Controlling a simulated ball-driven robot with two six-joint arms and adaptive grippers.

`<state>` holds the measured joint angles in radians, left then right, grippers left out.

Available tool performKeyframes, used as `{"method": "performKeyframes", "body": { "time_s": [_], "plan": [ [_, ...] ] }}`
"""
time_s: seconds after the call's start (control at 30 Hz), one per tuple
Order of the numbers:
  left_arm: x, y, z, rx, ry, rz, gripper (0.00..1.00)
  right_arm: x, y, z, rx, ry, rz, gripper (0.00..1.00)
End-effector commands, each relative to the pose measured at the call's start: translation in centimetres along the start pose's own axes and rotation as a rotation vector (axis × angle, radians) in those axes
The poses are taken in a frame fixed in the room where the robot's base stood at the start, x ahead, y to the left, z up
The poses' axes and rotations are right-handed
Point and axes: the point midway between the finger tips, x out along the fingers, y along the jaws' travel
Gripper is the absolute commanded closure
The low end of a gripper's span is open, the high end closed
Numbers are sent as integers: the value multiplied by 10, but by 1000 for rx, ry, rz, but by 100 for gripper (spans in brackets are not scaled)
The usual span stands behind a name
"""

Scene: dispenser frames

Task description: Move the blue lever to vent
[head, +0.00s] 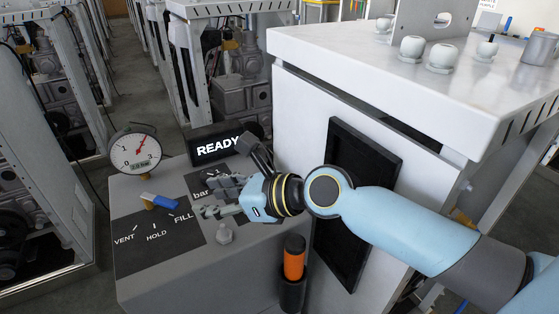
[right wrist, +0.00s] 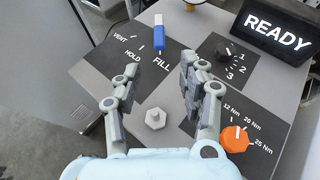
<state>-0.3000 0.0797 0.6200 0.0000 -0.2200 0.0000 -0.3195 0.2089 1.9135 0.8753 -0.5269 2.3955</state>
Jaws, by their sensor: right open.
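The blue lever (head: 162,201) lies on the dark valve panel of the grey console (head: 190,270), with VENT, HOLD and FILL marks in front of it. It also shows in the right wrist view (right wrist: 159,39), where its blue end points towards FILL. My right gripper (head: 222,196) is open and empty above the console, to the right of the lever. In the right wrist view its fingertips (right wrist: 160,66) are spread, with the FILL label between them and the lever beyond. My left gripper is not in view.
A pressure gauge (head: 135,152) stands behind the lever, and a READY display (head: 214,147) at the back. A black knob (right wrist: 222,50), an orange knob (right wrist: 234,139) and a pale hex bolt (right wrist: 155,119) are nearby. An orange-handled tool (head: 294,258) hangs at the console's side.

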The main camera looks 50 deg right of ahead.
Motion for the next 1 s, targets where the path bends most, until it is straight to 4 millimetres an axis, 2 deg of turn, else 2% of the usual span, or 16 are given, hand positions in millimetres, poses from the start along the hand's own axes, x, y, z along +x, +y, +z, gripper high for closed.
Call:
{"method": "performKeyframes", "body": {
  "time_s": [0.03,0.2,0.5,0.8,1.0],
  "plan": [
    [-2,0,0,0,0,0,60,-7,4,0,-51,12,9,58],
    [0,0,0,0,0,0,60,-17,23,-13,-435,98,73,58],
    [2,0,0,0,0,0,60,-43,42,-38,-1067,236,219,58],
    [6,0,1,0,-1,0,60,-73,45,-74,-1641,363,431,58],
    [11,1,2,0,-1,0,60,-88,41,-98,-1919,420,584,58]
  ]
}}
